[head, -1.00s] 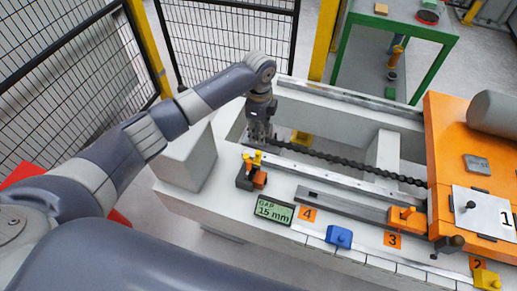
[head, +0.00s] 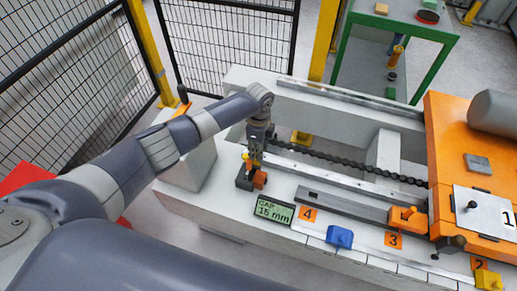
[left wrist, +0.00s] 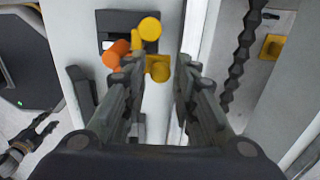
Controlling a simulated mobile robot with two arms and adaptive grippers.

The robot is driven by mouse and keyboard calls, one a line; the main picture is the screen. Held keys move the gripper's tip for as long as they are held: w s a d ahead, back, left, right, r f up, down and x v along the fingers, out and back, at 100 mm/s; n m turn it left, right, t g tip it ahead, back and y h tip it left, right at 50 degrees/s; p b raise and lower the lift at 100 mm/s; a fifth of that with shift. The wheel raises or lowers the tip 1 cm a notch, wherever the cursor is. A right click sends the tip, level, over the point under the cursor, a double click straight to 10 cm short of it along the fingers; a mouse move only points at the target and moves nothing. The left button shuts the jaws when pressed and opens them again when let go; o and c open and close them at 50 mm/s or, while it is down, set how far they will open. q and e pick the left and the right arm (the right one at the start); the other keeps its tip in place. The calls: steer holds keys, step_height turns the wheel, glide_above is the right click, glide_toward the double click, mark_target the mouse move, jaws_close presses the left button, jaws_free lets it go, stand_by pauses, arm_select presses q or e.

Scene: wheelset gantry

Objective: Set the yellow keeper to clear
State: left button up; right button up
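The yellow keeper (head: 246,156) stands on a small dark block near the left end of the bench, with an orange piece (head: 260,179) beside it. In the left wrist view, the keeper (left wrist: 150,29) shows a round yellow knob and a lower yellow part, next to the orange piece (left wrist: 113,54). My left gripper (head: 255,158) points down at the keeper. In the left wrist view, the fingers of the left gripper (left wrist: 159,66) are apart, with the lower yellow part between their tips. I cannot tell whether they touch it. A dark claw at lower left may be my right gripper (left wrist: 38,134).
A display (head: 274,210) reads GAP 15 mm. A blue block (head: 339,237) and an orange slider (head: 407,219) are farther right along the front. A dark chain (head: 345,162) runs behind, past another yellow block (head: 301,138). A black mesh fence (head: 235,45) stands behind.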

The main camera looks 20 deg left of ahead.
arm_select(q)
jaws_close()
steer(key=w+a+n+p, duration=0.2)
steer(key=a+n+p, duration=0.2)
steer(key=n, duration=1.5)
steer(key=shift+w+a+n+p, duration=0.3)
steer(key=shift+w+a+n, duration=0.1)
steer(key=shift+a, duration=0.65)
